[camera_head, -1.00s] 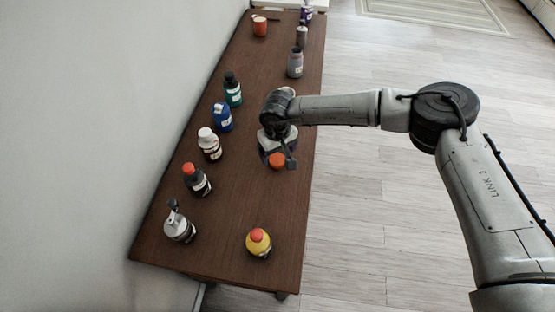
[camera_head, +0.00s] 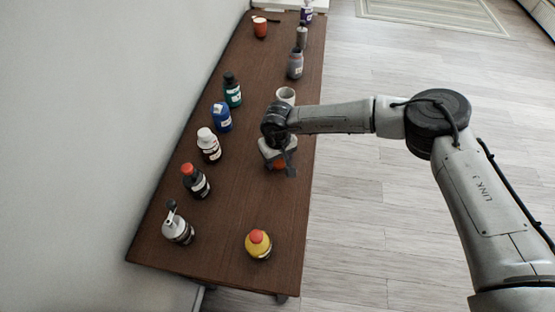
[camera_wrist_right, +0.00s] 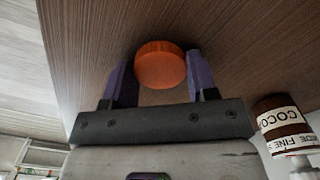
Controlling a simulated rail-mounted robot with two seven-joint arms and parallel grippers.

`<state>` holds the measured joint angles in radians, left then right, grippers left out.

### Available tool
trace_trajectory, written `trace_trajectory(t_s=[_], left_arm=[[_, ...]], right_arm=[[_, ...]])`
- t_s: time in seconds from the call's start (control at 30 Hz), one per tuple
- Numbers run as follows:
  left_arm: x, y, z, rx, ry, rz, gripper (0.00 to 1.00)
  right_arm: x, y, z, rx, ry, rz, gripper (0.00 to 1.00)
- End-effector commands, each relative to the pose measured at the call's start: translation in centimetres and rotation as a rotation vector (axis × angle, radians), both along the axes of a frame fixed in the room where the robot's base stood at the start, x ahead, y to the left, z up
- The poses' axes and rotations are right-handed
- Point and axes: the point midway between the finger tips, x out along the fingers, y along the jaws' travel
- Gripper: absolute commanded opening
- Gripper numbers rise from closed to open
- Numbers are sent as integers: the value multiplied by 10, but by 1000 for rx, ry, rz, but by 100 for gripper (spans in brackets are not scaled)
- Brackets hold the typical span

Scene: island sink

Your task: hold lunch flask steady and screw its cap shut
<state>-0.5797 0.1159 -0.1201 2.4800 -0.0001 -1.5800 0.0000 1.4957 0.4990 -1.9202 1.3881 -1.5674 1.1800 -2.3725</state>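The orange cap (camera_head: 281,166) is low over or on the dark table, mostly covered by my right gripper in the head view. In the right wrist view the orange cap (camera_wrist_right: 160,66) sits between my right gripper's two purple fingers (camera_wrist_right: 160,78). They flank it closely, with little or no gap; whether they press on it I cannot tell. A white, open-topped cylinder (camera_head: 286,95), likely the lunch flask, stands upright just behind my right wrist, near the table's right edge. My left gripper is not in view.
Several bottles line the table's left side, including a brown one with a white cap (camera_head: 208,146). A yellow bottle (camera_head: 258,246) stands at the front. A grey jar (camera_head: 295,65) stands behind the cylinder. The table (camera_head: 245,195) is bare around the front middle.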

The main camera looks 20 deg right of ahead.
Motion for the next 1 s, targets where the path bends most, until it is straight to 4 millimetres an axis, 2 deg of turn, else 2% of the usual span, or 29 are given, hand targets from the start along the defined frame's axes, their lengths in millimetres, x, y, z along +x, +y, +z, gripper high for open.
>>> trace_trajectory(t_s=[0.03, 0.17, 0.53, 0.67, 0.83, 1.0], left_arm=[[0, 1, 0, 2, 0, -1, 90], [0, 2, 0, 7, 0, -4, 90], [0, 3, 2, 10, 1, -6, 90], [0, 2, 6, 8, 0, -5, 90], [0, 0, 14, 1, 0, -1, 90], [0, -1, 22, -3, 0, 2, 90]], right_arm=[[0, 0, 0, 0, 0, 0, 43], [0, 0, 0, 0, 0, 0, 31], [0, 0, 6, 0, -1, 0, 30], [0, 0, 19, 0, -1, 1, 30], [0, 0, 46, 1, -2, 1, 30], [-24, -27, 64, 1, 1, -1, 30]])
